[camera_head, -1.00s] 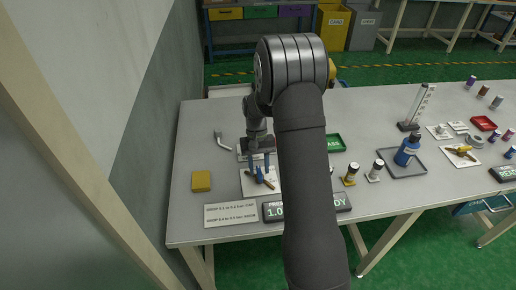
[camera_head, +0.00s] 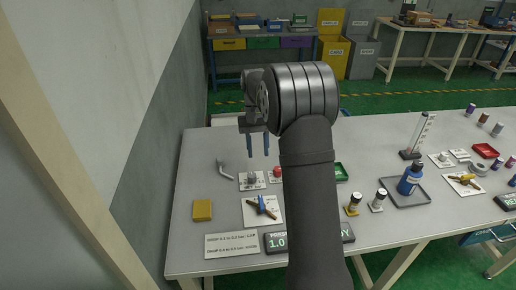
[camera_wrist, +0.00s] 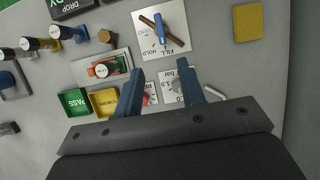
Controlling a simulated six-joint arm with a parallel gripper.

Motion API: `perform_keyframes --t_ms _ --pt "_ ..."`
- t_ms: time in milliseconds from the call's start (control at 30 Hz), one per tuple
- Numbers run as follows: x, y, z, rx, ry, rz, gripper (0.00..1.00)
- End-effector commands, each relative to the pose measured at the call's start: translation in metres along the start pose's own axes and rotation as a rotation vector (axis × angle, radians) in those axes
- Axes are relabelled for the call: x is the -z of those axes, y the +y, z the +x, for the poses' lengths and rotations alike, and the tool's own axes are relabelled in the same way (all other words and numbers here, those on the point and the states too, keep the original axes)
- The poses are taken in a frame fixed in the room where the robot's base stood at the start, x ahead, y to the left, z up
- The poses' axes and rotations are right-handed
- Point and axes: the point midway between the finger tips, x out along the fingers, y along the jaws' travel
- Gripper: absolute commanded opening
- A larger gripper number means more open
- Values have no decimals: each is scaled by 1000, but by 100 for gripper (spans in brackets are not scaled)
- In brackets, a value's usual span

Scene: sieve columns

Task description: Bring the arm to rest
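My gripper (camera_head: 258,145) is raised above the back left part of the bench, its two blue fingers pointing down. The fingers are apart with nothing between them. In the wrist view my gripper (camera_wrist: 163,92) also shows an empty gap. A valve handle with blue and brown bars (camera_head: 263,207) lies on a white card in front of and below my gripper. It also shows in the wrist view (camera_wrist: 164,32), beyond the fingertips and clear of them. My own arm hides part of the middle of the bench.
A yellow block (camera_head: 202,210) sits at the left. A green tray (camera_head: 341,172) is partly behind my arm. A blue bottle (camera_head: 410,180), a clear column (camera_head: 419,133) and a red tray (camera_head: 487,150) stand to the right. The wall borders the bench's left side.

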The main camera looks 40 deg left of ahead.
Motion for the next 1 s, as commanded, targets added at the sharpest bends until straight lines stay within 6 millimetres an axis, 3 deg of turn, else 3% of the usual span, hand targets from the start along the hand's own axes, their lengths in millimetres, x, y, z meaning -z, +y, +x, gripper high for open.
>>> perform_keyframes --t_ms 567,767,1000 --pt "0 0 3 0 0 0 36" --pt "0 0 26 0 -3 0 36" --pt "0 0 74 0 -4 0 36"
